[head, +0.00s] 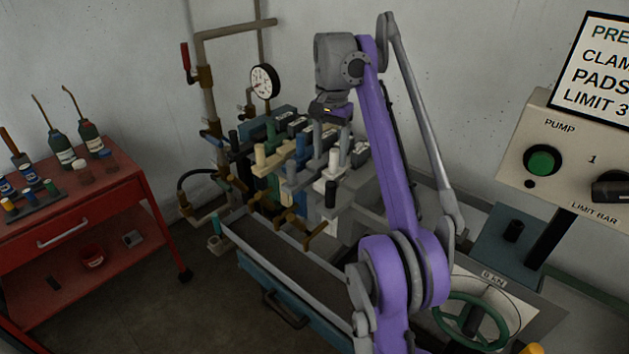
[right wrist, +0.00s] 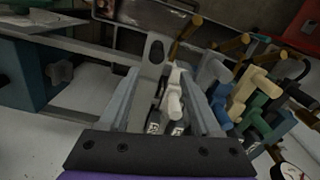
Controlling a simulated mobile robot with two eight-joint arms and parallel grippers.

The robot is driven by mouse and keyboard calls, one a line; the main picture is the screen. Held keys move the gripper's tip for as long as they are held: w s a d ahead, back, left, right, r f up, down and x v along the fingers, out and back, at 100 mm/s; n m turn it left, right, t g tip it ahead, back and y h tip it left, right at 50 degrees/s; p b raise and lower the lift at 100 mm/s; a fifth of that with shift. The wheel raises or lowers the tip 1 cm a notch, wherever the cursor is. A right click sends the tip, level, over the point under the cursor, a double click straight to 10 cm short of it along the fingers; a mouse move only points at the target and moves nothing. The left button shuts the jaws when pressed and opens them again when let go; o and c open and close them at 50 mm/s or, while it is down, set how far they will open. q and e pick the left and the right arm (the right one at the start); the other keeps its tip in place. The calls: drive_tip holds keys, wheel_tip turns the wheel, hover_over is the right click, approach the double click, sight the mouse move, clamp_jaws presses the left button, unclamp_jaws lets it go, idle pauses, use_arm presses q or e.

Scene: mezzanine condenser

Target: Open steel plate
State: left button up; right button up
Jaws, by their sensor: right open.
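A row of upright plates with T-shaped handles in several colours stands in the press at the middle of the head view. A light grey, steel-like handle (right wrist: 212,76) shows in the right wrist view, just right of the right finger; I cannot tell surely which plate is the steel one. A white handle (head: 332,170) is at the near end of the row, and it also shows in the right wrist view (right wrist: 174,98), between my fingers. My right gripper (head: 331,143) is open above the row; it also shows in the right wrist view (right wrist: 160,74). Contact is unclear. My left gripper is out of view.
Brass spouts (head: 314,234) stick out over a grey trough (head: 275,250). A pressure gauge (head: 264,81) and pipes stand behind the row. A red cart (head: 110,215) with bottles is at left. A control panel (head: 570,160) and green handwheel (head: 470,320) are at right.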

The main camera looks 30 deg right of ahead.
sight(331, 180)
drive_tip(key=f+b, duration=0.1)
drive_tip(key=f, duration=0.2)
drive_tip(key=f+b, duration=0.1)
drive_tip(key=f, duration=0.2)
drive_tip(key=s+f+b, duration=0.1)
drive_tip(key=f, duration=0.2)
drive_tip(key=shift+f, duration=0.1)
drive_tip(key=shift+w+d+f+b, duration=0.15)
drive_tip(key=shift+f+b, duration=0.15)
drive_tip(key=shift+f, duration=0.3)
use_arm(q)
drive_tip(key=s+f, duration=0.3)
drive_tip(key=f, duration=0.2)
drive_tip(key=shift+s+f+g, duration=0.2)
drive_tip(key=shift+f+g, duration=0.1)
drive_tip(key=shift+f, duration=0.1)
use_arm(e)
drive_tip(key=shift+c, duration=0.2)
clamp_jaws()
